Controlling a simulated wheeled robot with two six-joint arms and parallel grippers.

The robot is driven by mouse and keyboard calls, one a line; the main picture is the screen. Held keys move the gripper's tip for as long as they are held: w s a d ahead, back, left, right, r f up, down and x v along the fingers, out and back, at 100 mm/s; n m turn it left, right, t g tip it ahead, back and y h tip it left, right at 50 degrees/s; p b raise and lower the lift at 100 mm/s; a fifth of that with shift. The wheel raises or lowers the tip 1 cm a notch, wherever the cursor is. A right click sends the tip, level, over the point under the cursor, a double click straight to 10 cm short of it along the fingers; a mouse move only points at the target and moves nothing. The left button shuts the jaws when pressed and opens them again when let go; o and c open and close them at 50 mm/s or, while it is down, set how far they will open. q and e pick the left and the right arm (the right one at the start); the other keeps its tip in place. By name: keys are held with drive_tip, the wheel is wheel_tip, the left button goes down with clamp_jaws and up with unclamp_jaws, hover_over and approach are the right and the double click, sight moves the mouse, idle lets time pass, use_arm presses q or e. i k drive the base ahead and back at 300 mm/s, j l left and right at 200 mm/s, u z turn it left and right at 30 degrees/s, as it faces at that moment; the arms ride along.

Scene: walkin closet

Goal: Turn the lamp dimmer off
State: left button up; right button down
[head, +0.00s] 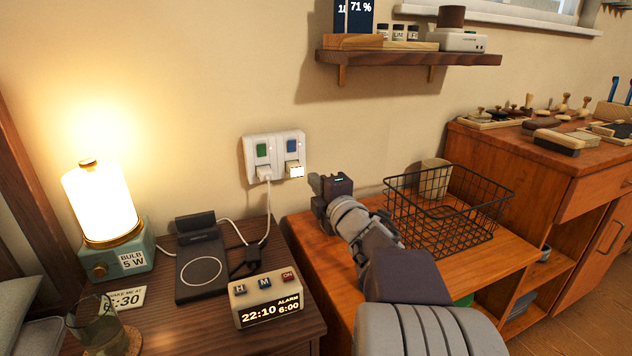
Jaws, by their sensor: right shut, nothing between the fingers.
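The lamp (99,205) stands lit at the left on a dark wooden nightstand. Its teal base (128,258) carries a label reading "BULB 5 W". A round brass dimmer knob (98,271) sits on the front of the base, toward the left. My right gripper (322,186) is shut and empty. It is well to the right of the lamp, in front of the wall below and right of the double socket (274,157), above the orange wooden desk. My left gripper is not in view.
A charging pad (201,268) and an alarm clock (266,298) reading 22:10 stand on the nightstand (222,335). A glass (97,325) and a "6:30" card (124,299) are near the lamp's front. A wire basket (447,215) stands right of my gripper. A wall shelf (408,59) hangs above.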

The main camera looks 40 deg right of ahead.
sight(100, 270)
drive_tip(key=k+j, duration=0.2)
drive_tip(key=k, duration=0.3)
drive_tip(key=k+j, duration=0.25)
drive_tip(key=k, duration=0.2)
